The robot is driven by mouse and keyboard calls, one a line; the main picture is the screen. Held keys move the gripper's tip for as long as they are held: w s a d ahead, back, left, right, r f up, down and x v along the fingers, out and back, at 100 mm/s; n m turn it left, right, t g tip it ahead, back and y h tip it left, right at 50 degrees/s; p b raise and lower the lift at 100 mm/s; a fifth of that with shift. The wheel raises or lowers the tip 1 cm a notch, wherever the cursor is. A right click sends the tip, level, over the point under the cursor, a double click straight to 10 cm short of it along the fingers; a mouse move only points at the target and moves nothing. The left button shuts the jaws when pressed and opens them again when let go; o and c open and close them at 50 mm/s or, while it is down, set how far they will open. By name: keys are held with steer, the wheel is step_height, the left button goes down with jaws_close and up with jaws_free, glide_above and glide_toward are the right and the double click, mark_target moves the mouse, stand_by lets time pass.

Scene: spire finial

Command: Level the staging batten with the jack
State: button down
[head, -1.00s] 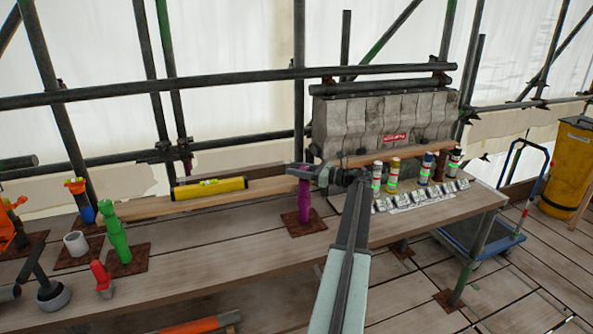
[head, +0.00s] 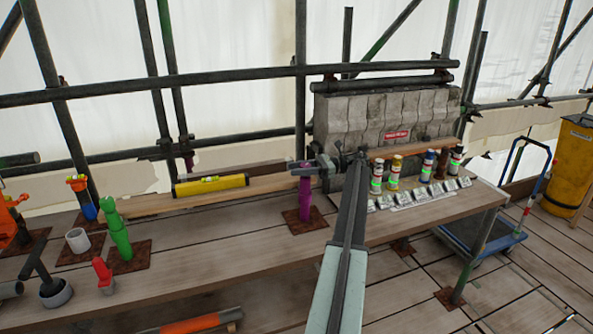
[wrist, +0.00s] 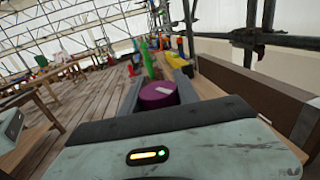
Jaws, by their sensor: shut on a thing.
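The staging batten (head: 272,184) is a long pale board along the back of the planked bench, with a yellow spirit level (head: 210,185) lying on it. The purple jack (head: 305,200) stands upright on a rusty square plate near the batten's right end. My gripper (head: 316,169) reaches in from the right and is shut on the jack's purple head. In the wrist view the round purple head (wrist: 158,95) sits between the two grey fingers. The level's bubble is too small to read. A green jack (head: 116,232) stands farther left.
White, yellow and blue-capped tubes (head: 394,172) stand right of my arm, behind small tilted labels. Grey stone blocks (head: 365,120) and scaffold tubes rise behind. A red-handled tool (head: 103,274) and a white cup (head: 77,240) are at the left. The bench's front middle is clear.

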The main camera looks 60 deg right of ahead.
steer(key=shift+w+a, duration=0.15)
steer(key=c, duration=0.9)
jaws_free()
steer(key=shift+w+f, duration=0.1)
steer(key=shift+w, duration=0.05)
